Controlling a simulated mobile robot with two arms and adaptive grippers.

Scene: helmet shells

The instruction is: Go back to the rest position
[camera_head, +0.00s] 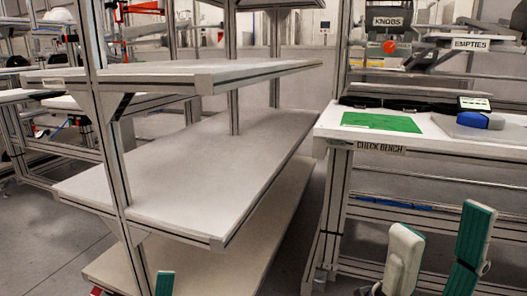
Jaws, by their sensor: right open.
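My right gripper (442,228) is at the lower right, in front of the check bench. Its two green-padded fingers stand upright and apart, with nothing between them. A single green fingertip of my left gripper (165,284) shows at the bottom edge, in front of the shelf rack. The rest of the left gripper is out of frame, so its opening cannot be seen.
An empty grey shelf rack (190,180) fills the left and middle. The check bench (335,131) at right bears a green mat (381,122) and a blue item (481,121). Signs reading KNOBS (388,21) and EMPTIES (470,44) are behind. Grey floor (40,240) is clear at lower left.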

